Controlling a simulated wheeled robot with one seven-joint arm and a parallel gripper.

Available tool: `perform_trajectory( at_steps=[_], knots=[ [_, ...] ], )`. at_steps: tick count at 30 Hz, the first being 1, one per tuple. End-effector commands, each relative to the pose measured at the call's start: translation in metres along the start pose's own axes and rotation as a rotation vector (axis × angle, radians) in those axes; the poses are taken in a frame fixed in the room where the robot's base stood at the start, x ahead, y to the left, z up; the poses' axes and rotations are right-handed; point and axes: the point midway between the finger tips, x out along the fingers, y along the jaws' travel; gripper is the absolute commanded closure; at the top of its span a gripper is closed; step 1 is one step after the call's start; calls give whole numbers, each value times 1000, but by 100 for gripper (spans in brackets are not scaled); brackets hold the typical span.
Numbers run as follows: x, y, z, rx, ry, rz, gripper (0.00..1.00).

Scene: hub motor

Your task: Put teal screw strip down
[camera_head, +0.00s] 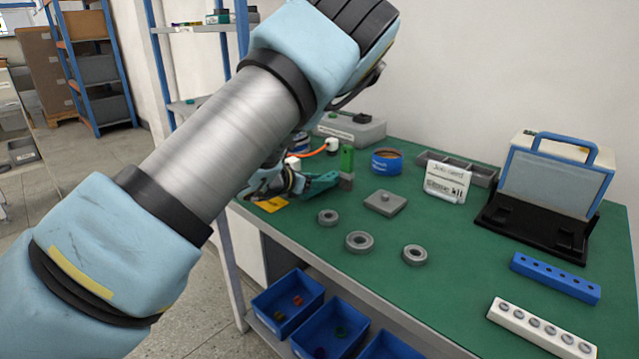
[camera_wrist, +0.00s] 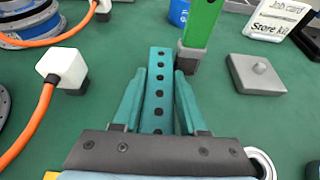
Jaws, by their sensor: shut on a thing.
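The teal screw strip (camera_wrist: 158,85) is a long bar with a row of dark holes. It lies lengthwise between the two teal fingers of my gripper (camera_wrist: 159,75) in the wrist view, and its far end sticks out past the fingertips. My gripper is shut on it. In the head view my gripper (camera_head: 296,184) is low over the bench's left part, partly hidden by my arm. I cannot tell whether the strip touches the green bench top (camera_head: 470,235).
A green block on a grey base (camera_wrist: 200,30) stands just beyond the strip, to its right. A grey plate with a knob (camera_wrist: 257,74) lies farther right. A white connector with an orange cable (camera_wrist: 62,68) is at left. Grey rings (camera_head: 359,242) lie toward the bench front.

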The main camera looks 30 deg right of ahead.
Motion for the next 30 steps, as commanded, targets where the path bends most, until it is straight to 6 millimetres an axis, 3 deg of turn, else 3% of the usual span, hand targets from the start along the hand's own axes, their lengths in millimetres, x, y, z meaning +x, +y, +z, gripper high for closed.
perform_trajectory(
  at_steps=[12, 13, 21, 30],
  knots=[
    [4, 0, -11, 0, -1, 0, 100],
    [4, 0, -10, 0, 0, 0, 56],
    [4, 0, -10, 0, 0, 0, 28],
    [2, 0, -6, 0, 0, 0, 28]
  ],
)
